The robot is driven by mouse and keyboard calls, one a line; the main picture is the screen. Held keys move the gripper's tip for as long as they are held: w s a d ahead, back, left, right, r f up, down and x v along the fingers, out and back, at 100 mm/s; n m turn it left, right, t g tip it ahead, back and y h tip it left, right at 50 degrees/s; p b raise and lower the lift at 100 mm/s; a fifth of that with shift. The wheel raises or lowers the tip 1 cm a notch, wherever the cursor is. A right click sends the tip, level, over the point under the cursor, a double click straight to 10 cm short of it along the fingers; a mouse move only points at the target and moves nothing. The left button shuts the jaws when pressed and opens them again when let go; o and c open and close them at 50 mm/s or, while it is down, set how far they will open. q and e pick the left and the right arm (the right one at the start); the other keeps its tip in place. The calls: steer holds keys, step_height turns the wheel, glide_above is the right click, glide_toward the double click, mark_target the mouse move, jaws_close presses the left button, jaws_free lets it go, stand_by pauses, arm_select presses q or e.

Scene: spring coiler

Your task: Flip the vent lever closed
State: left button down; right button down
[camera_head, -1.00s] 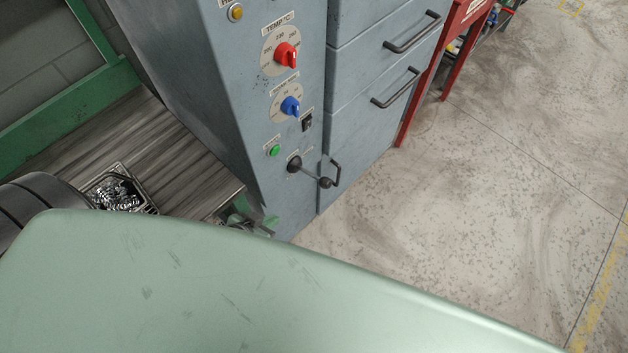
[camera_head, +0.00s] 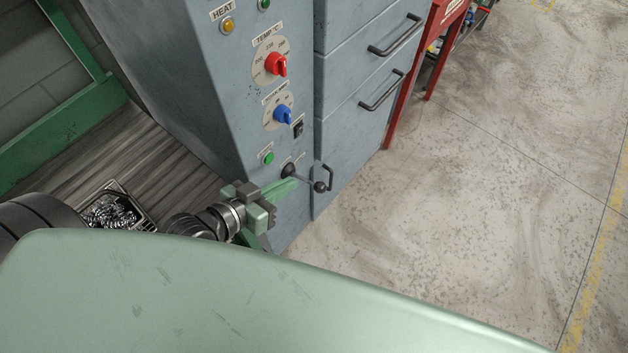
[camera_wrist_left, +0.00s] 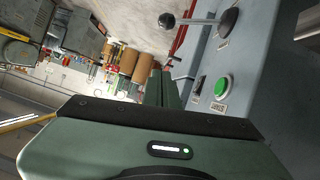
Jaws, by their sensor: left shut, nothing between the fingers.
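The vent lever (camera_head: 320,187) is a thin metal rod with a black ball at its end, on the lower front of the blue-grey cabinet. It sticks out to the right and slightly down from a round dark pivot. It also shows at the top of the left wrist view (camera_wrist_left: 167,20). My left gripper (camera_head: 292,184) is shut and empty, its green fingers just below the pivot and left of the ball. In the left wrist view the fingers (camera_wrist_left: 163,88) point toward the lever, with a visible gap in the picture. I cannot tell for sure whether they touch it. My right gripper is not in view.
A green button (camera_head: 267,158), a black switch (camera_head: 298,129), a blue knob (camera_head: 283,114) and a red knob (camera_head: 276,64) sit above the lever. A drawer handle (camera_head: 330,177) is close beside the ball. A metal tray (camera_head: 146,219) lies on the bench. Floor at right is clear.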

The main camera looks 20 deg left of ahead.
arm_select(q)
steer(key=p, duration=0.2)
glide_above(310, 183)
steer(key=d, duration=0.2)
steer(key=f, duration=0.2)
steer(key=s+f, duration=0.1)
steer(key=shift+a+f, duration=0.25)
steer(key=shift+f, duration=0.15)
steer(key=f, duration=0.2)
steer(key=shift+s+d+f, duration=0.1)
steer(key=shift+s+f, duration=0.2)
steer(key=shift+f, duration=0.05)
steer(key=shift+s+f, duration=0.25)
steer(key=shift+f, duration=0.45)
steer(key=shift+w+f, duration=0.1)
